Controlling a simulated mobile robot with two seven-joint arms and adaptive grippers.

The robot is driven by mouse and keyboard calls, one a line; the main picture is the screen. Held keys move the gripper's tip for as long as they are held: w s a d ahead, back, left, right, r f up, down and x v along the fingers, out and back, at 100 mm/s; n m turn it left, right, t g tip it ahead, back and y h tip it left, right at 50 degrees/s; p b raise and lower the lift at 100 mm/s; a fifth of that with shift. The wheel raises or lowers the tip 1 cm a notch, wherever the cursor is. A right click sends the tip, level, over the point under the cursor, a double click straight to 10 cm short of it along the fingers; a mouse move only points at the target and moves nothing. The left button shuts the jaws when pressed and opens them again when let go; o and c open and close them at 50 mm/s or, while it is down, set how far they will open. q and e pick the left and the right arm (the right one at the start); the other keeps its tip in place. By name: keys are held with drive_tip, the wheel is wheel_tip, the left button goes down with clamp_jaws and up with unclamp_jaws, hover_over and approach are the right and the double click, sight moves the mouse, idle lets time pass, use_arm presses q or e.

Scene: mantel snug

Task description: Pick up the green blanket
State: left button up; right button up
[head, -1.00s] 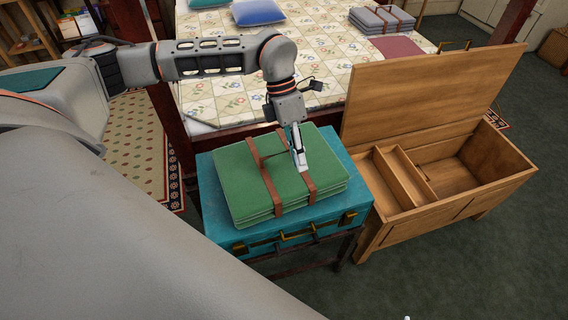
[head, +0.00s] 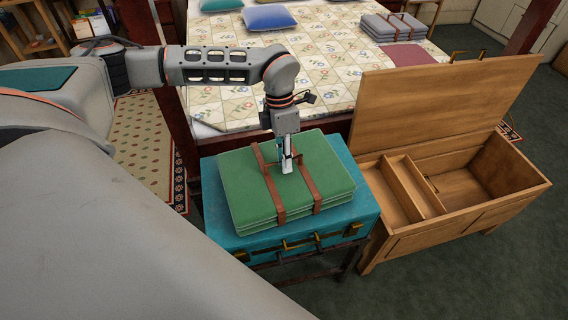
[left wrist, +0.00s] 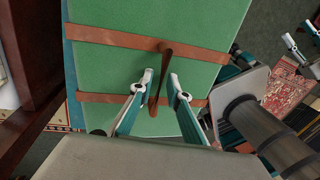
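The green blanket (head: 247,192) is a folded stack bound with two brown straps and a brown carrying handle. It lies flat on a teal suitcase (head: 330,228). My left gripper (head: 287,165) points down over the blanket's top, near the handle. In the left wrist view the left gripper (left wrist: 161,76) is open, with its two fingers apart on either side of the brown handle (left wrist: 163,72); no grip shows. My right gripper (left wrist: 301,36) shows only at the right edge of the left wrist view, its fingertips apart, away from the blanket.
The suitcase rests on a dark stand. An open wooden chest (head: 455,205) with its lid raised stands to the right. A bed (head: 330,80) with a floral quilt lies behind, holding pillows and a strapped grey blanket (head: 393,27). Green carpet (head: 490,280) is clear in front.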

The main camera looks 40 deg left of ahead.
use_arm(q)
drive_tip(key=shift+f, duration=0.1)
clamp_jaws()
drive_tip(key=shift+r, duration=0.2)
